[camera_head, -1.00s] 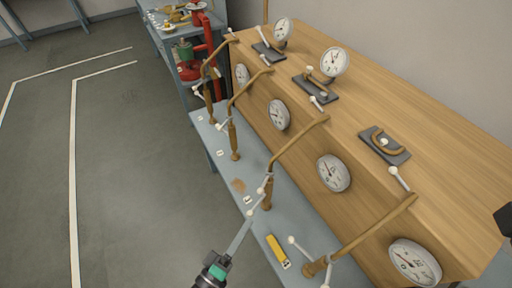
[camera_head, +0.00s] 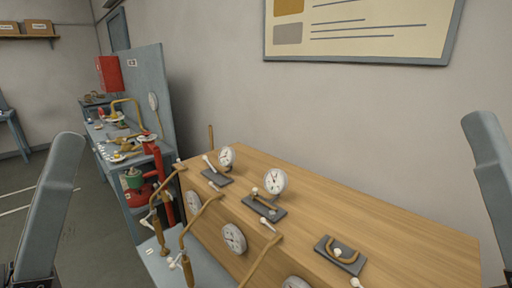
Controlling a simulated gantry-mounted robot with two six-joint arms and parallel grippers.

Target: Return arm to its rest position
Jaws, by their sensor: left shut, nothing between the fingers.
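My left arm's pale grey link (camera_head: 50,205) stands upright at the left edge. Dark parts of my left gripper (camera_head: 14,273) show only at the bottom left corner, where its fingers are hard to make out. It is shut with nothing held, well apart from the wooden bench. My right arm's grey link (camera_head: 490,150) stands at the right edge, and its gripper is out of view.
A wooden console (camera_head: 400,225) with gauges, levers and pipes fills the lower middle and right. A red canister (camera_head: 136,195) stands near a cluttered blue-grey bench at the left. Open floor (camera_head: 85,225) lies between the left arm and the console.

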